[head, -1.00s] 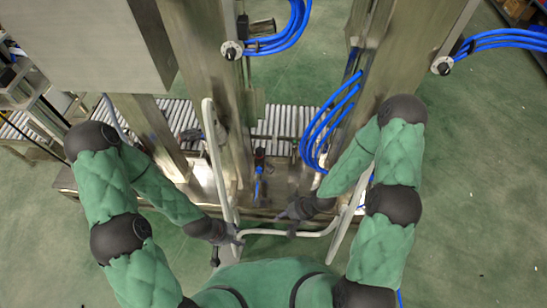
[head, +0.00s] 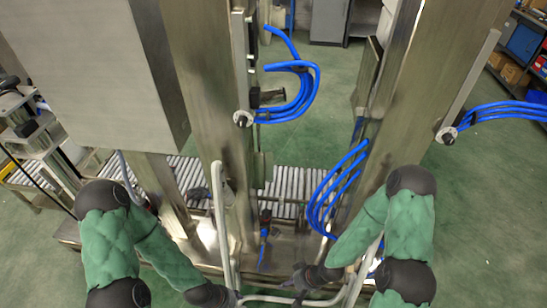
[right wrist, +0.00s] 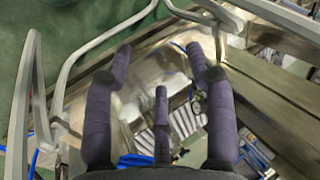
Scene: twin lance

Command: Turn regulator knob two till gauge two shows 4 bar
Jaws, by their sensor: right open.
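Two round black-and-white fittings that look like knobs sit on the steel columns, a left one (head: 242,118) and a right one (head: 447,135). Blue hoses run from both.
A pale tube frame (head: 222,215) stands close to both hands. Behind it are a roller conveyor (head: 285,183) and drooping blue hoses (head: 335,190). A large steel cabinet (head: 95,75) fills the upper left. Green floor (head: 490,220) is open at the right.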

